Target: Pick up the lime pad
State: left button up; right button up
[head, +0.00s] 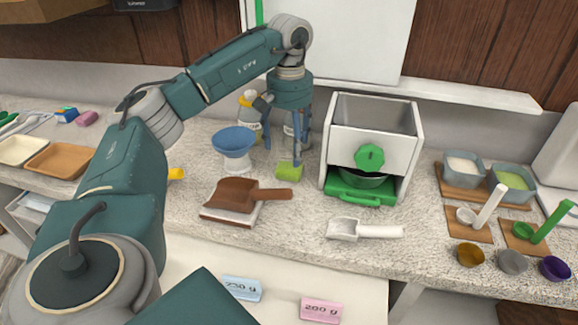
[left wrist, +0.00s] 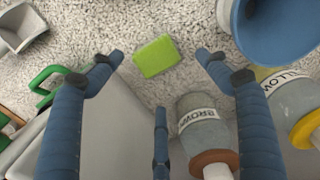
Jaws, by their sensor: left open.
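The lime pad (head: 289,171) is a small yellow-green block on the speckled counter, left of the white box-shaped machine. In the left wrist view the lime pad (left wrist: 155,57) lies between the spread fingertips, with bare counter around it. My left gripper (head: 285,150) points down over the pad and is open and empty. Its blue fingers also show in the left wrist view (left wrist: 159,60). I cannot tell the exact height of the fingertips above the pad. My right gripper is not in view.
A blue bowl on a stand (head: 234,143) is left of the pad. A brown scoop (head: 235,191) lies in front of it, its handle close by. The white machine (head: 338,150) stands to the right. Bottles, one labelled BROWN (left wrist: 202,120), stand behind the pad.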

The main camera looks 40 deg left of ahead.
aim_at(290, 166)
pick_arm(q)
jog(key=shift+s+d+f+p, duration=0.1)
jog(key=shift+f+p, duration=0.15)
jog(key=shift+f, duration=1.25)
jog(key=shift+s+d+f+p, duration=0.1)
jog(key=shift+f+p, duration=0.15)
jog(key=shift+f, duration=1.25)
jog(key=c, duration=1.3)
